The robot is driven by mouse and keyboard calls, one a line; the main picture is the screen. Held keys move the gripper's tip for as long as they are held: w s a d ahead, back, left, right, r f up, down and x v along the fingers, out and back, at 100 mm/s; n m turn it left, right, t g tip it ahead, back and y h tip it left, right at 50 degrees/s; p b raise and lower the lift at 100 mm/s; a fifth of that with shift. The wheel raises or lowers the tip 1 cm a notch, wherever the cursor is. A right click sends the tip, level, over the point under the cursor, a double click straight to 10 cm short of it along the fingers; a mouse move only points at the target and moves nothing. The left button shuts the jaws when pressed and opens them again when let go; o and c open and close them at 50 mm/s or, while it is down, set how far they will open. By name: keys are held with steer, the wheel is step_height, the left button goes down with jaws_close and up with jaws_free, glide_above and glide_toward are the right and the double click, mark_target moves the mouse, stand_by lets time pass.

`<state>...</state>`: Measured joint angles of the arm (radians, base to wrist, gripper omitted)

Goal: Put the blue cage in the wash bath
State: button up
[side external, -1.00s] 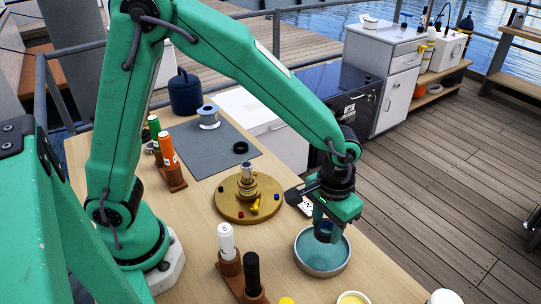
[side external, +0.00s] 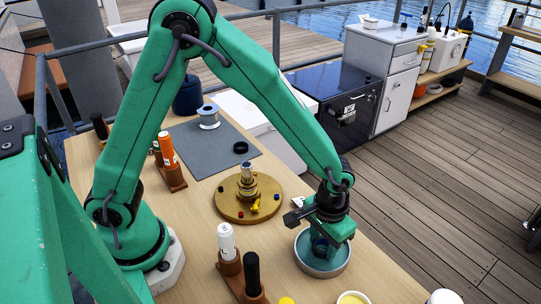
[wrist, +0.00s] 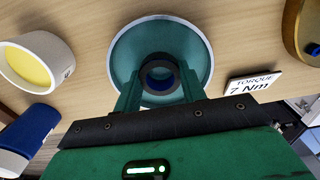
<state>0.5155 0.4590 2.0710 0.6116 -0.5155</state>
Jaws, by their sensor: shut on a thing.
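The wash bath (side external: 326,273) is a round teal bowl with a pale rim on the wooden table. It also shows in the wrist view (wrist: 125,45). My gripper (side external: 320,247) points down into the bath's opening. In the wrist view its two green fingers (wrist: 159,88) are shut on the blue cage (wrist: 146,73), a dark blue ring with an open centre. The cage is inside the bath's outline. I cannot tell whether it touches the bath's floor. In the side view the fingers and bath partly hide the cage (side external: 320,245).
A round brass-coloured plate (side external: 232,210) with a stacked hub stands behind the bath. A "TORQUE 7 Nm" card (wrist: 254,83) lies beside the bath. A yellow-filled cup (side external: 352,298) and a holder with white and black bottles (side external: 230,268) stand nearby in front.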

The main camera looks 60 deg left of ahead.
steer(key=shift+f, duration=0.4)
stand_by(0.6)
steer(key=o, duration=1.4)
steer(key=shift+r, duration=0.1)
step_height(320, 180, up, 8)
steer(key=shift+f, duration=0.2)
